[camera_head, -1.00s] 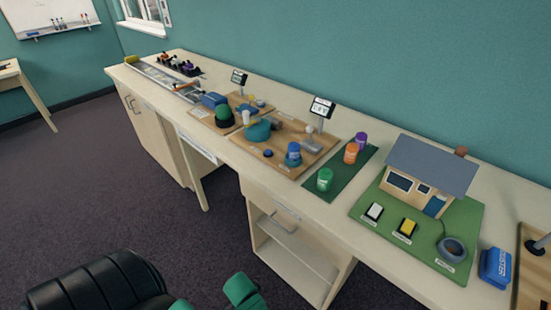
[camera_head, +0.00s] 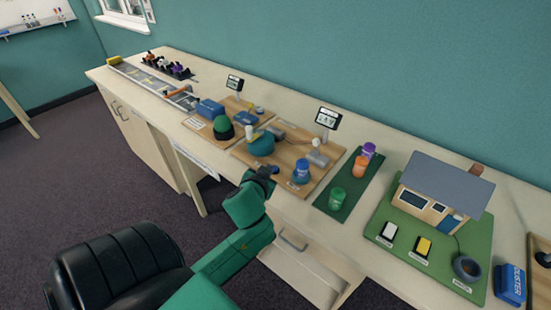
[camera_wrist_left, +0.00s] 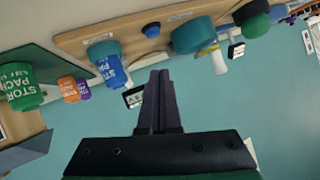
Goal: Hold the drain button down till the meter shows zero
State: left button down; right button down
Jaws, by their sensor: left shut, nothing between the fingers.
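My left gripper (camera_head: 266,171) is shut and empty, at the front edge of the wooden meter board (camera_head: 318,181). In the left wrist view, which is upside down, its closed fingers (camera_wrist_left: 159,75) are apart from a small round blue button (camera_wrist_left: 151,30) on the board. I cannot read a label naming it the drain button. In the head view the gripper hides that button. A meter (camera_head: 327,118) stands on a post at the back of the board, its reading too small to make out. It also shows in the wrist view (camera_wrist_left: 133,97). My right gripper is not in view.
A blue storage pack (camera_head: 301,172) stands on the board, near a teal dome (camera_head: 261,144). Green (camera_head: 337,198), orange (camera_head: 359,166) and purple (camera_head: 368,150) packs stand on a green mat. A model house (camera_head: 440,190) is to the right. A black chair (camera_head: 120,265) stands before the bench.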

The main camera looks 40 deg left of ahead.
pick_arm(q)
jog(key=w+r+m+t, duration=0.1)
jog(key=w+r+t, duration=0.15)
jog(key=r, duration=0.35)
jog(key=w+r+m+t, duration=0.1)
jog(key=w+r+t, duration=0.1)
jog(key=r+t, duration=0.3)
jog(key=w+d+r+m+h, duration=0.3)
jog(key=d+r+m+h, duration=0.3)
jog(key=d+m+h, duration=0.35)
notch_tip(320, 180, down, 6)
jog(key=w+a+f+m+g+h, duration=0.1)
jog(key=a+m+g, duration=0.1)
jog(key=g, duration=0.3)
jog(key=s+a+f+n+g+y, duration=0.1)
jog(key=a+f+n+g+y, duration=0.1)
jog(key=a, duration=0.4)
jog(key=s+a+f+n+g+y, duration=0.1)
jog(key=a+f+n+g+y, duration=0.1)
jog(key=a, duration=0.4)
jog(key=shift+f+g+y+p, duration=0.35)
jog(key=shift+f+y, duration=0.25)
jog(key=shift+y, duration=0.35)
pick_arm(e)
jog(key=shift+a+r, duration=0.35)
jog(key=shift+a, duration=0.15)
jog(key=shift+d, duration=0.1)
